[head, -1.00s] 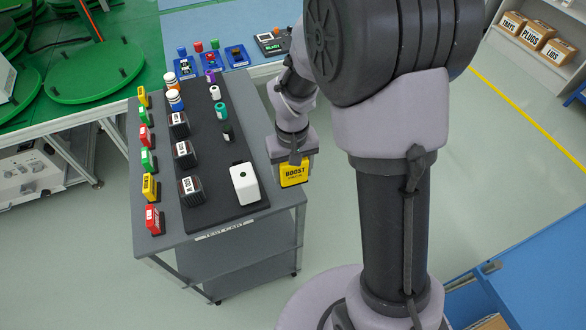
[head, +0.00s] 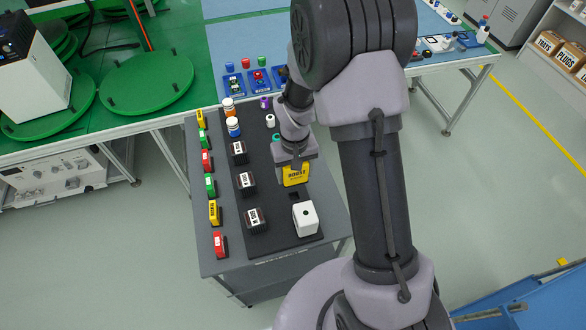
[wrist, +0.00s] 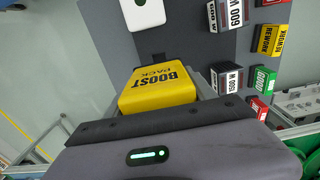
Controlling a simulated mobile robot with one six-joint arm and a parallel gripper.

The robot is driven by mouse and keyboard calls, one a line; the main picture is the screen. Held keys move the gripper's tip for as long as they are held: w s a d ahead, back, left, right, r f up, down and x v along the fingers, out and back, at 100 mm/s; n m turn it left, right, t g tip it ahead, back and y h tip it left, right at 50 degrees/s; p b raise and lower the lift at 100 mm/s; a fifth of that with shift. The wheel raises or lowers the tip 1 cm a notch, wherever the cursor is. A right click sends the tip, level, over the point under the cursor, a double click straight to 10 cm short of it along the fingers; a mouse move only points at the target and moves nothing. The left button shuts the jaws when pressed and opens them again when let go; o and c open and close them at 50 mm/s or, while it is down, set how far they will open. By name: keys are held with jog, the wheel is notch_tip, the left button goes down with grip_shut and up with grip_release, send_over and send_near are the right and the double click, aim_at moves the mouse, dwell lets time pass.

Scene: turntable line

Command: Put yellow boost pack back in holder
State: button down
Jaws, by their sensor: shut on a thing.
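The yellow boost pack (head: 296,174) is in my gripper (head: 296,164), held over the right side of the test cart's black board. In the wrist view the boost pack (wrist: 158,88) shows its "BOOST PACK" face in front of my gripper (wrist: 160,102), whose fingers are mostly hidden behind it. A dark square recess (head: 294,196) shows in the board just in front of the pack, beside the white box. It is partly visible in the wrist view, just past the pack. I cannot tell whether the pack touches the board.
A white box (head: 305,218) stands on the board near the recess. Black weight blocks (head: 247,183) stand in a row to the left, and red, green and yellow tags (head: 214,212) line the cart's left edge. Small cylinders stand behind. The floor right of the cart is clear.

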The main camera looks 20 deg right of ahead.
jog(key=shift+f+b, duration=2.6)
jog(key=shift+f, duration=1)
jog(key=shift+s, duration=0.2)
jog(key=shift+f+b, duration=1.3)
jog(key=shift+b, duration=0.05)
jog(key=shift+c, duration=1.2)
grip_release()
notch_tip(320, 180, up, 18)
jog(key=p, duration=0.4)
jog(key=shift+f, duration=0.25)
jog(key=s+a+r+m+t+y+b, duration=0.1)
jog(key=s+a+r+m+t+b, duration=0.1)
jog(key=s+b, duration=0.4)
jog(key=s+a+r+m+t+y+b, duration=0.1)
jog(key=s+b, duration=0.5)
jog(key=s, duration=0.6)
notch_tip(320, 180, up, 2)
jog(key=m+t, duration=0.1)
jog(key=t, duration=0.1)
jog(key=shift+s+a+t, duration=0.3)
jog(key=shift+a+t, duration=0.1)
